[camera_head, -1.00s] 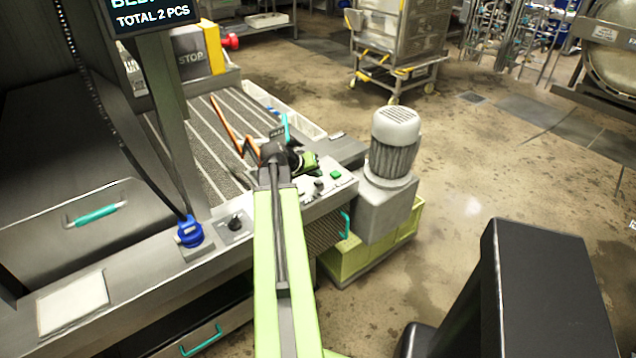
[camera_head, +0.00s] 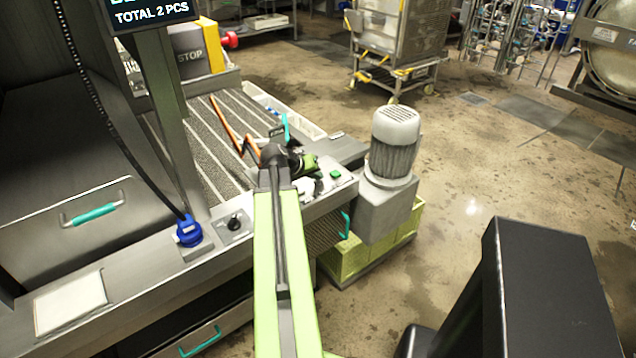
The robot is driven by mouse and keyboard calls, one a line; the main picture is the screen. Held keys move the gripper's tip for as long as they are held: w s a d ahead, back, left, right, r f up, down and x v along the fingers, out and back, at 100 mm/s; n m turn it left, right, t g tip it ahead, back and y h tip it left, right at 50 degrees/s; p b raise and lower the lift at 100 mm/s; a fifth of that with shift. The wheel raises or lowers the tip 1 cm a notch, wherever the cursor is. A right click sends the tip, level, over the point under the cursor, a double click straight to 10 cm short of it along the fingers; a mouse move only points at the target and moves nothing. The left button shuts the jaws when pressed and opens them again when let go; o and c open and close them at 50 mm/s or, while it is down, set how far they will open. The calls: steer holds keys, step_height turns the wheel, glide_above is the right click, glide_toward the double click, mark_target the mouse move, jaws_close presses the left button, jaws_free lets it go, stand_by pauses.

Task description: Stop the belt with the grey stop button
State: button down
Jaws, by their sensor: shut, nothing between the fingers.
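My gripper (camera_head: 309,184) is shut and low over the control panel (camera_head: 238,240) at the end of the belt, small and partly hidden by my wrist. A green button (camera_head: 336,175) shows just to its right. A black knob (camera_head: 234,222) stands left of my arm. I cannot make out the grey stop button; the panel under my wrist and gripper is hidden. I cannot tell whether the gripper touches the panel. The grey ribbed belt (camera_head: 207,150) runs away behind the panel.
A blue knob (camera_head: 190,231) stands at the panel's left. A yellow and grey box marked STOP (camera_head: 190,56) with a red button (camera_head: 229,40) is beyond the belt. A grey motor (camera_head: 394,140) stands right of the panel.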

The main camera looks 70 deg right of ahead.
mark_target(316, 182)
steer(key=shift+f+b, duration=0.4)
steer(key=shift+f, duration=0.05)
steer(key=shift+r, duration=0.1)
stand_by(0.4)
steer(key=shift+r+p, duration=0.85)
steer(key=shift+p, duration=0.1)
step_height(316, 182, up, 5)
steer(key=p, duration=0.5)
steer(key=shift+r, duration=0.1)
